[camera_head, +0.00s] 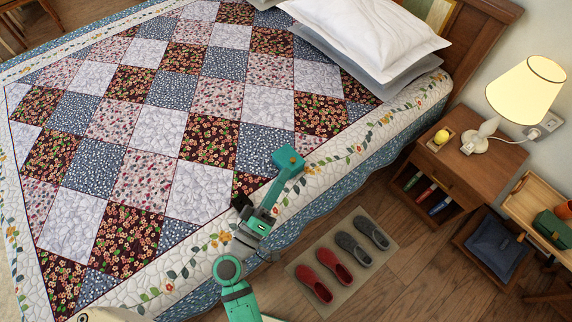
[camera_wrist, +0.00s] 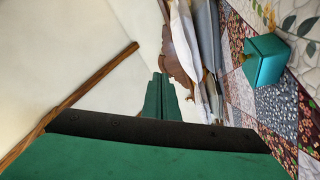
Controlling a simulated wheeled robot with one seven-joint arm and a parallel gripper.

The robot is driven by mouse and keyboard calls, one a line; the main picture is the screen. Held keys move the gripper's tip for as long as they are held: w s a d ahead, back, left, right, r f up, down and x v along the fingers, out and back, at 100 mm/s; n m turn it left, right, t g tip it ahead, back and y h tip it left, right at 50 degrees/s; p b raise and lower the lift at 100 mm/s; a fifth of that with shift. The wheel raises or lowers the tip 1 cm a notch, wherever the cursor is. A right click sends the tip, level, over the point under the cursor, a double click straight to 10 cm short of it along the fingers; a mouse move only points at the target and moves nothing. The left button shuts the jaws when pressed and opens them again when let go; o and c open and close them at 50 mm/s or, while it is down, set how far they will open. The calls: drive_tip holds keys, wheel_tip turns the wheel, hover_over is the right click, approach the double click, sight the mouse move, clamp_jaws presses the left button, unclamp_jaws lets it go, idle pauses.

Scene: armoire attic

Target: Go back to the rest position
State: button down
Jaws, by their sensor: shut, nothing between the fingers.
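My gripper (camera_wrist: 160,97) shows in the wrist view as two green fingers close together beyond a dark bar. It is shut and empty. In that view it points toward the pale wall and pillows, with the quilt at the right. In the camera_head view my green arm reaches up over the near edge of the bed, above the patchwork quilt (camera_head: 160,130). I cannot clearly make out the fingertips there.
White and grey pillows (camera_head: 365,35) lie at the bed's head. A wooden nightstand (camera_head: 450,160) with a lit lamp (camera_head: 526,90) stands at the right. Red slippers (camera_head: 311,284) and grey slippers (camera_head: 354,249) rest on a mat (camera_head: 345,285). A wooden shelf (camera_head: 535,200) stands far right.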

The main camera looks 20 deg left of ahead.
drive_tip(key=shift+s, duration=0.1)
drive_tip(key=s+d+f+m+g+y, duration=0.1)
drive_tip(key=s+d+f+g+y, duration=0.2)
drive_tip(key=s+f, duration=0.3)
drive_tip(key=s+d+f+g+y, duration=0.2)
drive_tip(key=s+f, duration=0.2)
drive_tip(key=f, duration=0.4)
drive_tip(key=s+d+r+m, duration=0.3)
drive_tip(key=s+r+m, duration=0.1)
drive_tip(key=s, duration=0.2)
drive_tip(key=s+d+r+m, duration=0.3)
drive_tip(key=s+r+m, duration=0.1)
drive_tip(key=s, duration=0.2)
drive_tip(key=shift+s+d+m+t, duration=0.25)
drive_tip(key=shift+s+m+t, duration=0.05)
drive_tip(key=shift+s, duration=0.05)
drive_tip(key=c, duration=2.5)
unclamp_jaws()
